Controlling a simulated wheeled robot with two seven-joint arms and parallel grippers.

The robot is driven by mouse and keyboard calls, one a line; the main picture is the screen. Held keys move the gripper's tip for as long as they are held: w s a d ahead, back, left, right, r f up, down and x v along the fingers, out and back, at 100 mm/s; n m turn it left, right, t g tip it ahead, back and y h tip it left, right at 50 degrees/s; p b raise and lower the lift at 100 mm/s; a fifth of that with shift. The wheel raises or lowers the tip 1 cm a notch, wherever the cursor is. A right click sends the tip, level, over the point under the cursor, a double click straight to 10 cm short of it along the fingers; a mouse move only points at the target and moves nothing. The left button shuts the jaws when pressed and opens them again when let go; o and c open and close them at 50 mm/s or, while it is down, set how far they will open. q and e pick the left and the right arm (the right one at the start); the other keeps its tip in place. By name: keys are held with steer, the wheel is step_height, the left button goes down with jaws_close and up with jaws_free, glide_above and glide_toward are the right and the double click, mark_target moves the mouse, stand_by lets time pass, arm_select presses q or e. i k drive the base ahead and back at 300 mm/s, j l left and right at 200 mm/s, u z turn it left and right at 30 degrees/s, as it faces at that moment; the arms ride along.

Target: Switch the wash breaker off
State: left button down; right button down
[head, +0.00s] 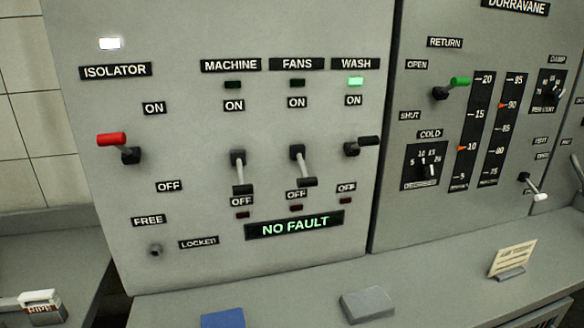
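The wash breaker (368,141) is a dark-handled lever at the right of the switch panel (200,215). Its handle sticks out to the right and slightly up, between the ON label above and the OFF label below. The green lamp (356,82) under the WASH label is lit. The machine breaker (241,188) and the fans breaker (305,182) both have their handles down near OFF, with dark lamps above. Neither of my grippers is in view.
A red-handled isolator (111,139) is at the left, under a lit white lamp. The display (294,226) reads NO FAULT. A second panel (385,200) with a green-handled lever (459,82) stands at the right. A grey block (367,304) and a blue object (222,318) lie on the ledge below.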

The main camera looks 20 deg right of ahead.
mark_target(362, 144)
steer(key=l+z, duration=0.1)
steer(key=z, duration=1.2)
